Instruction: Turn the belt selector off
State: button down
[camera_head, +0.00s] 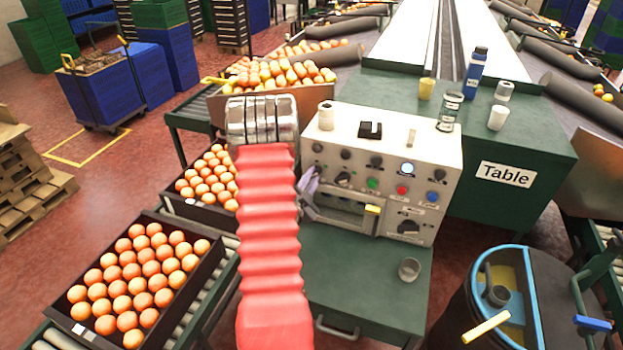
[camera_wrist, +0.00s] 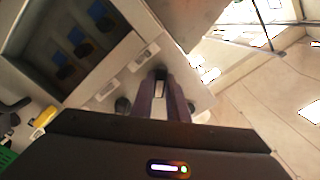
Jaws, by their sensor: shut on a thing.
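The white control box (camera_head: 385,150) stands on the green cabinet. A black selector knob (camera_head: 343,179) is on the left of its front panel. My gripper (camera_head: 308,190) is at the left of the panel, partly hidden by my red arm. In the wrist view, the two fingers of my gripper (camera_wrist: 161,98) are shut on a small dark knob (camera_wrist: 160,73) with a pale mark. It appears to be the left selector knob. The fingers hide most of it, so I cannot read its setting. A second black knob (camera_head: 408,227) is at the panel's lower right.
Green, red and blue buttons and a lit white button (camera_head: 407,168) are close by on the panel. A yellow handle (camera_head: 372,210) sits by the recess below. A cup (camera_head: 409,268) stands on the green cabinet top (camera_head: 350,275).

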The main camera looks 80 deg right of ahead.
jog(key=n, duration=0.5)
jog(key=shift+f, duration=0.15)
jog(key=shift+n, duration=2.3)
jog(key=c, duration=1.7)
grip_release()
jog(key=shift+a, duration=0.1)
jog(key=a, duration=0.9)
jog(key=w+a, duration=0.1)
jog(key=a, duration=0.3)
jog(key=shift+w+a, duration=0.1)
jog(key=shift+a, duration=0.2)
